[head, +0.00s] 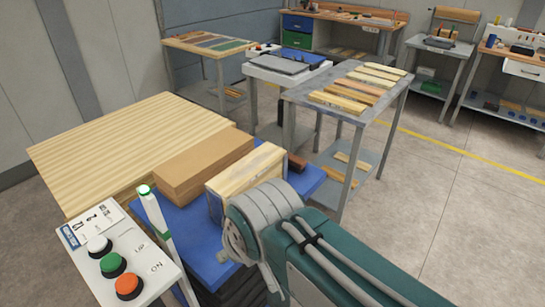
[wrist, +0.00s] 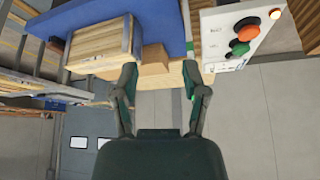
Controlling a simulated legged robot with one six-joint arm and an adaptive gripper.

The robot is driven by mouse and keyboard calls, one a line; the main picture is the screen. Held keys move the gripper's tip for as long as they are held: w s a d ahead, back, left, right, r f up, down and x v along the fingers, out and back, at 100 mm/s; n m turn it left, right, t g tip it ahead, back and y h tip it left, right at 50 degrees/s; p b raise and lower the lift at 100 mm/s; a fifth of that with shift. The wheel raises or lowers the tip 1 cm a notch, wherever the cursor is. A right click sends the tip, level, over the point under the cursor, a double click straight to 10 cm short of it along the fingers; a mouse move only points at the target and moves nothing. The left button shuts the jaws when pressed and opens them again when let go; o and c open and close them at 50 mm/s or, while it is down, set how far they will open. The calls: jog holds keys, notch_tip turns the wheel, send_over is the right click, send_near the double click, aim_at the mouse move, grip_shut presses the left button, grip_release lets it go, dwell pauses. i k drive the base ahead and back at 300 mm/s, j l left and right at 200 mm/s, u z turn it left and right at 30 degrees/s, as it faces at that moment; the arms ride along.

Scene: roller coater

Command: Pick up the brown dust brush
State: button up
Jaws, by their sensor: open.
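A small dark brown object (head: 297,162), perhaps the brown dust brush, lies on the blue table top (head: 312,181), partly hidden behind a pale wooden box. Only its end shows, so I cannot make out bristles or a handle. In the wrist view a small brown piece (wrist: 57,44) shows at the blue table's edge beside the box, probably the same object. My gripper (wrist: 160,70) is open with nothing between its fingers. It points toward the blue table and is apart from the brown object. In the head view my arm covers the table's near side, and the fingers cannot be made out.
The pale wooden box (head: 247,180) and brown blocks (head: 203,165) stand on the blue table. A control panel with buttons (head: 113,265) and a white-green post (head: 155,215) are at the near left. A metal table with wooden strips (head: 320,92) stands behind. Open floor lies right.

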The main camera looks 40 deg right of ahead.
aim_at(299, 162)
jog(key=i+l+u, duration=0.25)
jog(key=l, duration=0.7)
jog(key=l+u, duration=0.2)
jog(key=l, duration=1.95)
